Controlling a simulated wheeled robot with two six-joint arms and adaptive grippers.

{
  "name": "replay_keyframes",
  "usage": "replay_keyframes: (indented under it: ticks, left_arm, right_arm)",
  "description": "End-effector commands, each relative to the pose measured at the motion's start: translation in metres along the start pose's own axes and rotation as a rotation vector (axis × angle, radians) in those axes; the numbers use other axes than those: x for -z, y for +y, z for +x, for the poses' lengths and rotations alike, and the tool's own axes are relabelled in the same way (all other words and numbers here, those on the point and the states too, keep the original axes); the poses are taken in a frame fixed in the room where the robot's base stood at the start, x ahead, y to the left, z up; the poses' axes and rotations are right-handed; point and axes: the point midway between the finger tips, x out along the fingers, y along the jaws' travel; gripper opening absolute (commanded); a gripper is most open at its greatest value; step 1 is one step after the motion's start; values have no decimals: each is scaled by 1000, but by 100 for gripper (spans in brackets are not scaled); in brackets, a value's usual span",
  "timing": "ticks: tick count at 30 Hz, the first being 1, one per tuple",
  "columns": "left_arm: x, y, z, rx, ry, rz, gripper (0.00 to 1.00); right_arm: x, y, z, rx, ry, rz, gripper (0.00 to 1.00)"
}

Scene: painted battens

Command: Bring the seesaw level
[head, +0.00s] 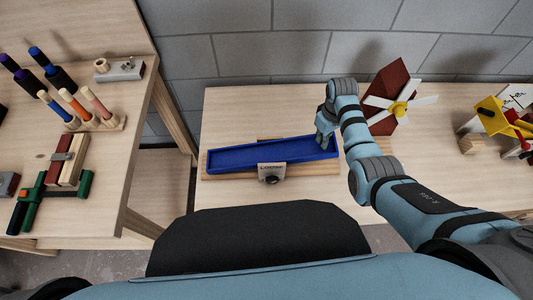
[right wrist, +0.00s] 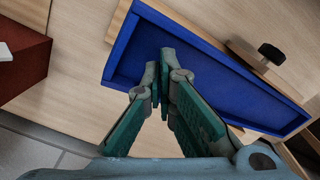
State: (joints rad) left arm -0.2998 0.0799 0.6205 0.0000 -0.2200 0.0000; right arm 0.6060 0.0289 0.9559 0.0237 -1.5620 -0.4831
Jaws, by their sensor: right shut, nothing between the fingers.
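The seesaw is a long blue tray (head: 265,155) on a wooden base (head: 215,178). In the head view its right end looks higher than its left end, which lies close to the base. A pale plate with lettering (head: 271,167) and a black knob (head: 271,180) are at its front middle. My right gripper (head: 325,141) is at the tray's right end. In the right wrist view the gripper (right wrist: 162,62) is shut and empty, its fingertips over the blue tray (right wrist: 225,85); whether they touch it I cannot tell. My left gripper is not in view.
A dark red block with a white pinwheel (head: 400,108) stands just right of my right gripper. Yellow and red toys (head: 490,113) lie farther right. A left bench holds colored pegs (head: 75,108) and clamped battens (head: 68,160). The bench left of the tray's front is clear.

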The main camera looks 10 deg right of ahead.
Motion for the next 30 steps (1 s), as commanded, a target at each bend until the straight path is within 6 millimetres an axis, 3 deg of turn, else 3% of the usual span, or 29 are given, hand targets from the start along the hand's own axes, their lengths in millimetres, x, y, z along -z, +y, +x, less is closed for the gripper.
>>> replay_keyframes:
  ticks: [30]
  left_arm:
    - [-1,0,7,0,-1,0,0]
  right_arm:
    - [0,0,9,0,-1,0,0]
